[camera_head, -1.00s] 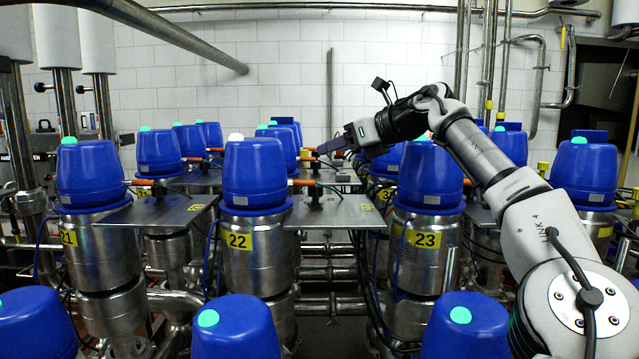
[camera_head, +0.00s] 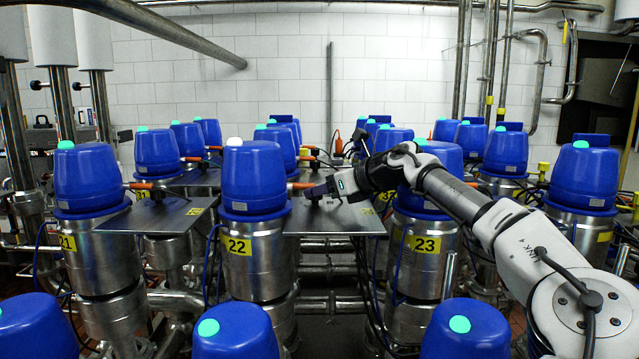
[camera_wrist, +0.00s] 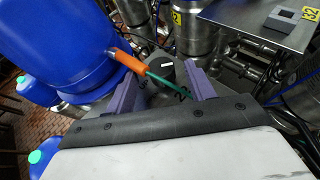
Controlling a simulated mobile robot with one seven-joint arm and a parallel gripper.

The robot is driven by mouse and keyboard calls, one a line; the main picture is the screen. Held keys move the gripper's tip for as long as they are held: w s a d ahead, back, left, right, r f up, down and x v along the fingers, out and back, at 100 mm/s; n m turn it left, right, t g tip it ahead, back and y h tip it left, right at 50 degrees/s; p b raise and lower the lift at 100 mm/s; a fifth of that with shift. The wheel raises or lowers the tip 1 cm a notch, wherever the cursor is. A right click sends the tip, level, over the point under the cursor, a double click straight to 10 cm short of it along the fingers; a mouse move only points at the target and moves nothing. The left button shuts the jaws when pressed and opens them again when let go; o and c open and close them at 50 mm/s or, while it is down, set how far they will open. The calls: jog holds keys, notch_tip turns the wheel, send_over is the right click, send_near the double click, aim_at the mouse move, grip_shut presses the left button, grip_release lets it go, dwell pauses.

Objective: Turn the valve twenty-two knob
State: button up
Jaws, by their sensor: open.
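Valve 22 (camera_head: 254,180) is a blue-capped steel unit with a yellow 22 label and a white light on top. A flat metal plate (camera_head: 345,222) sticks out to its right. Its knob (camera_wrist: 162,72), black and round with a white mark, shows in the wrist view between my fingertips. My gripper (camera_head: 313,190) is low over the plate, with purple fingers; it also shows in the wrist view (camera_wrist: 163,80). The fingers are open, one on each side of the knob, with gaps visible.
An orange connector (camera_wrist: 115,60) with a green cable runs from the blue cap close to the knob and my fingers. Valve 23 (camera_head: 424,240) stands to the right under my arm. Valve 21 (camera_head: 90,185) stands to the left with its own plate.

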jog(key=shift+x, duration=0.9)
jog(key=shift+d, duration=0.1)
jog(key=c, duration=1)
